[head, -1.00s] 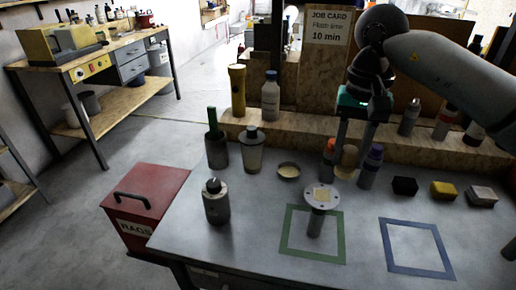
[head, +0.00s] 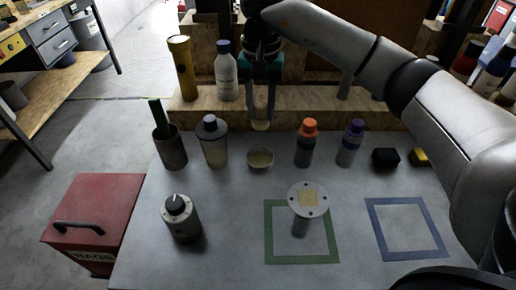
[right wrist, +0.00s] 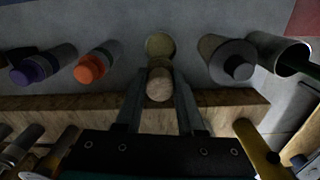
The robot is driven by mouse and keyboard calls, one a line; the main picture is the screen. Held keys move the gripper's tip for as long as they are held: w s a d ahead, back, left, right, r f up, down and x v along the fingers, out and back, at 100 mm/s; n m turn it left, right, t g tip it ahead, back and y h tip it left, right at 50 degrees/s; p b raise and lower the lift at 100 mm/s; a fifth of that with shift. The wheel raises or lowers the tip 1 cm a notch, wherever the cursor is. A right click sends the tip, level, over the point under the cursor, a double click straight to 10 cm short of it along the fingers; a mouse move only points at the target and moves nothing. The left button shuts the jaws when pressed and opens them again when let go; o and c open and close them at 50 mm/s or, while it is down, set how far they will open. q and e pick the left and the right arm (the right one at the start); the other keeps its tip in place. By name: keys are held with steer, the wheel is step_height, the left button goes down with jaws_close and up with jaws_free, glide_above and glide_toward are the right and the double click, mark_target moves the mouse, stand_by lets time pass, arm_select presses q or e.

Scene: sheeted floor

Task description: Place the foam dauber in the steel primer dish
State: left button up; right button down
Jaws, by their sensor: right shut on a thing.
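My right gripper (head: 261,116) is shut on the foam dauber (head: 260,125), a short tan cylinder that hangs between the fingertips. It is above the bench, just behind the steel primer dish (head: 260,160) in the head view, and apart from it. The dish is small, round and shallow with a pale inside. In the right wrist view the dauber (right wrist: 160,84) is between the fingers, and the dish (right wrist: 160,45) shows just past it, its near edge partly covered. My left gripper is not in view.
A lidded jar (head: 213,143) stands left of the dish, an orange-capped bottle (head: 306,145) right of it. A round-topped stand (head: 308,200) is in front, in the green outline. A wooden ledge (head: 350,112) runs behind. The blue outline (head: 408,230) is empty.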

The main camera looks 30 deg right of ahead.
step_height(320, 180, down, 12)
steer(key=shift+b, duration=0.7)
steer(key=shift+w+f, duration=0.1)
steer(key=shift+f, duration=0.05)
steer(key=shift+f, duration=0.2)
steer(key=c, duration=0.5)
jaws_free()
steer(key=shift+r, duration=0.15)
steer(key=shift+r, duration=0.2)
step_height(320, 180, up, 12)
steer(key=shift+f+p, duration=0.1)
steer(key=shift+p, duration=0.7)
